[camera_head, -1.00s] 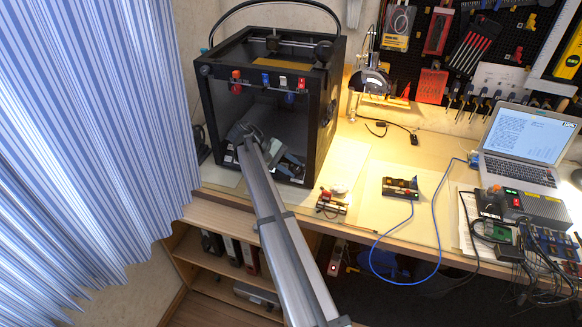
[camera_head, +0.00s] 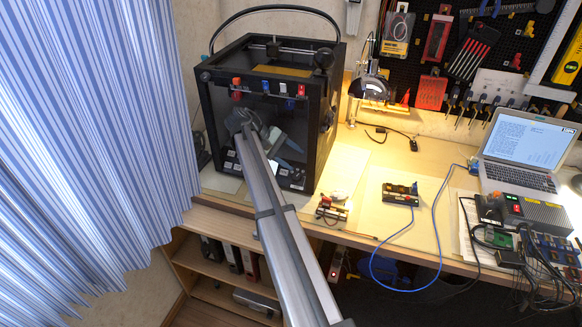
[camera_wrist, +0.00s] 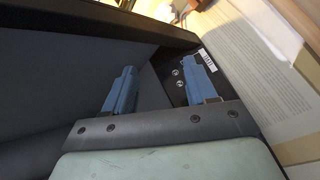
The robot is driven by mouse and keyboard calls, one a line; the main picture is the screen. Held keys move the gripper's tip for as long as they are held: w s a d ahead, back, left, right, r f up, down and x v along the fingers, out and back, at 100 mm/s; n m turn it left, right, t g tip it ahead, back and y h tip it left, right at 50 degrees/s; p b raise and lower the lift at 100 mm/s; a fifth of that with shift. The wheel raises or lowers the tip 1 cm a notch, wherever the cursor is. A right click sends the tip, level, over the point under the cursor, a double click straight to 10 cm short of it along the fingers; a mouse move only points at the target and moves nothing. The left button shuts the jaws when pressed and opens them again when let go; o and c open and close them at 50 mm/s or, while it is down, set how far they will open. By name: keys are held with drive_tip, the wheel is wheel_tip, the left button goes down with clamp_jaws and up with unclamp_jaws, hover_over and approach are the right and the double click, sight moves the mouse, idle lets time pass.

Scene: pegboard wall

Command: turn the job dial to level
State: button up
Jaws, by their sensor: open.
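The job dial is not clearly visible in either view, and my arm and gripper cover part of the black box-shaped machine's (camera_head: 318,110) front. Small pale labels show along the machine's lower front edge. My gripper (camera_head: 288,153) is in front of the machine's lower front, at the right side. In the wrist view my gripper (camera_wrist: 158,66) has its two blue fingers apart with nothing between them. A dark panel (camera_wrist: 168,80) with small silver round parts and a white label lies just beyond the right finger.
Red, blue and white parts hang along the machine's upper front bar. A small device (camera_head: 332,208) and a black box with a blue cable (camera_head: 400,194) sit on the bench to the right. A laptop (camera_head: 524,150) stands further right. A striped curtain (camera_head: 95,130) hangs at the left.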

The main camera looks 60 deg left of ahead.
drive_tip(key=shift+r, duration=1.45)
drive_tip(key=n+g+y, duration=0.3)
drive_tip(key=n+y, duration=0.5)
drive_tip(key=y, duration=0.3)
approach(297, 177)
drive_tip(key=x, duration=0.8)
drive_tip(key=shift+w+a+f, duration=0.1)
drive_tip(key=shift+a+f, duration=0.1)
drive_tip(key=shift+a, duration=0.05)
drive_tip(key=shift+c, duration=0.5)
drive_tip(key=c, duration=1)
drive_tip(key=shift+o, duration=0.2)
drive_tip(key=shift+m, duration=0.9)
